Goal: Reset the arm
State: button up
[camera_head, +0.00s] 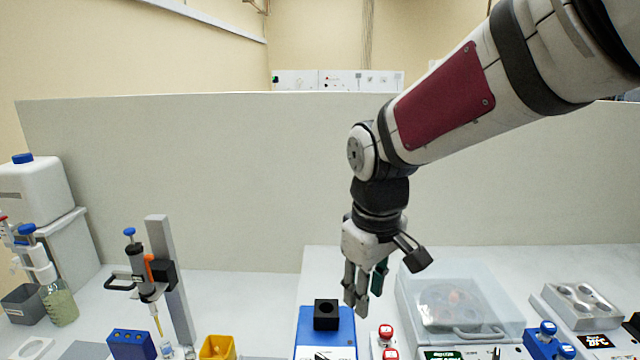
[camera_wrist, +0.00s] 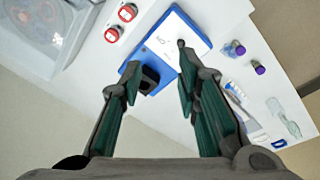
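My arm comes in from the upper right in the head view and bends down at the wrist. My gripper (camera_head: 362,290) points downward, above and just right of a black block (camera_head: 326,314) with a round hole on a blue device (camera_head: 326,335). In the wrist view, my gripper (camera_wrist: 155,80) has its two green-padded fingers apart, with nothing between the pads. The blue and white device (camera_wrist: 176,50) lies beyond the fingertips, and its black block (camera_wrist: 149,77) shows between them. The gripper appears clear of the device.
A clear-lidded centrifuge (camera_head: 455,305) stands right of the gripper. Red-capped items (camera_head: 386,332) stand between it and the blue device. A pipette on a stand (camera_head: 150,275), a yellow bin (camera_head: 217,347) and a blue rack (camera_head: 131,344) are at left. A grey partition (camera_head: 200,180) stands behind.

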jog(key=s+d+r+m+t, duration=0.2)
jog(key=s+d+r+m, duration=0.1)
jog(key=s, duration=0.5)
jog(key=s+d+r+m+t, duration=0.2)
jog(key=s+d+r+m, duration=0.2)
jog(key=s+d, duration=0.4)
jog(key=shift+d+m, duration=0.3)
jog(key=shift+m, duration=0.1)
jog(key=shift+r, duration=0.15)
dwell(1.3)
